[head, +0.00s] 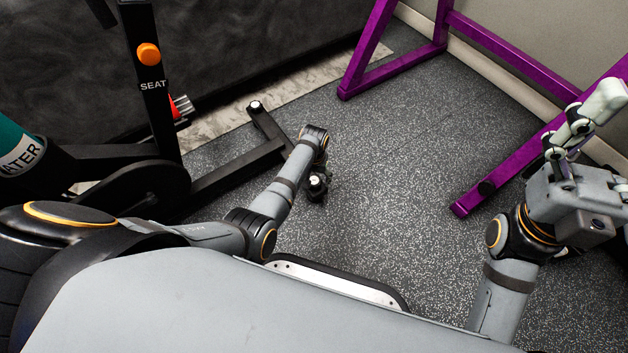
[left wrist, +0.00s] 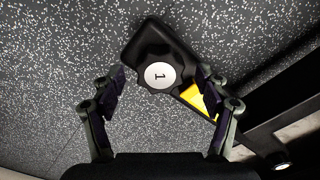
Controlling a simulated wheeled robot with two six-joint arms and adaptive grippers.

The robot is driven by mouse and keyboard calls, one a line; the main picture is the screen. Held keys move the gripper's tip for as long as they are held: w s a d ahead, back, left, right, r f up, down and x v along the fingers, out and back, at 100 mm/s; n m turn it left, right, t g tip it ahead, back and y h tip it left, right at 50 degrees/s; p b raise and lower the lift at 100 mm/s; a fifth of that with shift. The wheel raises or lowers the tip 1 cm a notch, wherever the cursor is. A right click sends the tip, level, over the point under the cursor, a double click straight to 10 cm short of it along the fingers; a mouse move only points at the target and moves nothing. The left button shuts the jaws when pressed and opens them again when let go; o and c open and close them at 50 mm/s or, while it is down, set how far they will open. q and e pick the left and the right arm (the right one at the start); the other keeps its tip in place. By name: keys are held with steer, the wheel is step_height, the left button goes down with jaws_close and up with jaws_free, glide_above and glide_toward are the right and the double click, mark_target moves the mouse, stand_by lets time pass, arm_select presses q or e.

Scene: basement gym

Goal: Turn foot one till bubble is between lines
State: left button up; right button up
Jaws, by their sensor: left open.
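In the left wrist view, foot one is a black lobed knob with a white disc marked 1 (left wrist: 158,75), at the end of a black bar. A yellow patch (left wrist: 201,98) shows beside it, partly behind a finger; I make out no bubble or lines. My left gripper (left wrist: 162,78) is open, one finger on each side of the knob. I see no clear contact.
The black exercise bike frame (head: 155,90) with an orange knob (head: 148,54) stands at the left. Its floor bar (head: 266,125) has another white-capped end (head: 255,105). A purple rack (head: 500,50) stands behind and right. Speckled floor (head: 400,180) between is clear.

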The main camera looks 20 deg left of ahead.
arm_select(q)
steer(key=c, duration=1.2)
steer(key=shift+o, duration=0.2)
steer(key=shift+r+n+p, duration=0.2)
steer(key=shift+n+p, duration=0.5)
steer(key=shift+p, duration=0.2)
steer(key=shift+n+p, duration=0.95)
steer(key=shift+n, duration=0.15)
steer(key=shift+f+n+p, duration=0.1)
steer(key=shift+n+p, duration=0.4)
steer(key=shift+n, duration=0.6)
steer(key=shift+n+p, duration=0.35)
steer(key=shift+n, duration=0.75)
steer(key=shift+f, duration=0.1)
